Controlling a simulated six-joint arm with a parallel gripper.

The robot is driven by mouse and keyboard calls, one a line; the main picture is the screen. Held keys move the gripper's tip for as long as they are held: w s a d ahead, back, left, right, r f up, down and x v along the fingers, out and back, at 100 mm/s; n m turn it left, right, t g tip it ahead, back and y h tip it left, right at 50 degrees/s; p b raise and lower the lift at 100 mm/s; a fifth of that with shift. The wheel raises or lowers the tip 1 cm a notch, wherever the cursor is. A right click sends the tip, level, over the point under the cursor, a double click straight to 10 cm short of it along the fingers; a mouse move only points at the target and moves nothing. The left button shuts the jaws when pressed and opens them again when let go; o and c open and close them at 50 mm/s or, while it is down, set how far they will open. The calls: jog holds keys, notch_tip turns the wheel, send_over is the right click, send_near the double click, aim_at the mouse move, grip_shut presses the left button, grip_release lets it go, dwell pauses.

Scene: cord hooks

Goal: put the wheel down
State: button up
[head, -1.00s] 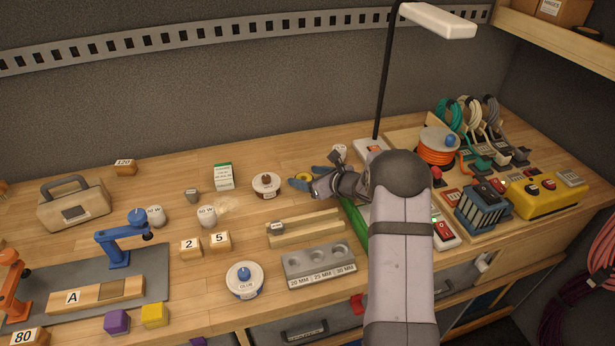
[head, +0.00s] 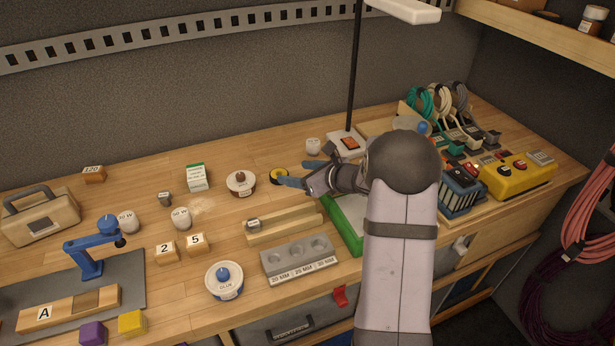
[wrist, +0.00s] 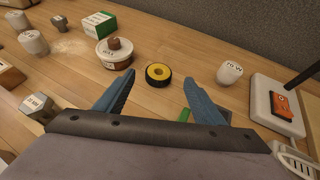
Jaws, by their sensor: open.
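The wheel (wrist: 158,74), black with a yellow hub, lies flat on the wooden bench. In the head view the wheel (head: 280,174) shows just beyond the blue fingertips. My gripper (wrist: 158,92) is open, its two blue fingers spread wide with nothing between them. The wheel sits ahead of the gap between the fingers, apart from both. In the head view my gripper (head: 295,173) points left, low over the bench beside the wheel.
A round tub with a brown knob (head: 241,183) stands left of the wheel. A white pot (head: 313,147) and a lamp base (head: 347,143) stand to the right. A wooden rail (head: 285,229) and a grey block with holes (head: 299,261) lie nearer the front. Bare bench surrounds the wheel.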

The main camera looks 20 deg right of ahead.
jog(key=shift+b+v, duration=0.3)
jog(key=shift+v, duration=1.85)
jog(key=shift+a, duration=0.1)
